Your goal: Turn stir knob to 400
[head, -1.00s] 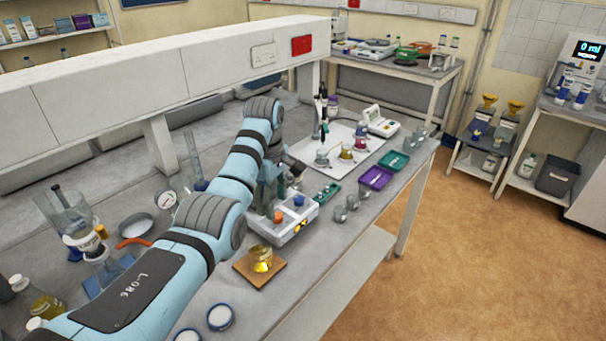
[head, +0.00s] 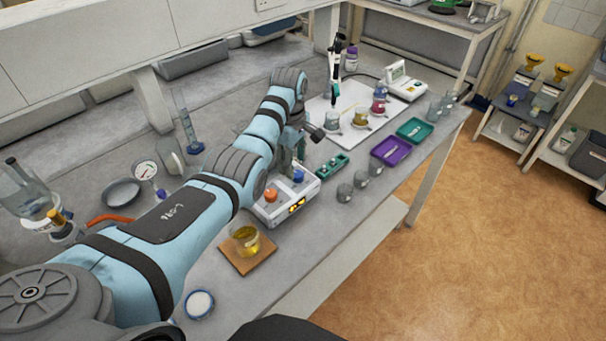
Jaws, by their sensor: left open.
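The white stirrer hotplate (head: 268,213) stands on the bench at the middle of the head view. Its front carries an orange knob (head: 271,195), a blue knob (head: 298,176) and a small lit orange display (head: 297,205), too small to read. Which knob is for stirring cannot be told. Glassware on the plate is partly hidden behind my left arm. My left gripper (head: 314,132) is open, above and behind the blue knob, apart from it. Its fingers are small and partly hidden by the wrist. My right gripper is not in view.
A beaker of yellow liquid (head: 246,241) on a brown board (head: 230,258) stands in front of the hotplate. A green tray (head: 333,166), a purple tray (head: 391,151) and small grey beakers lie to the right. A white board (head: 325,108) with flasks is behind.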

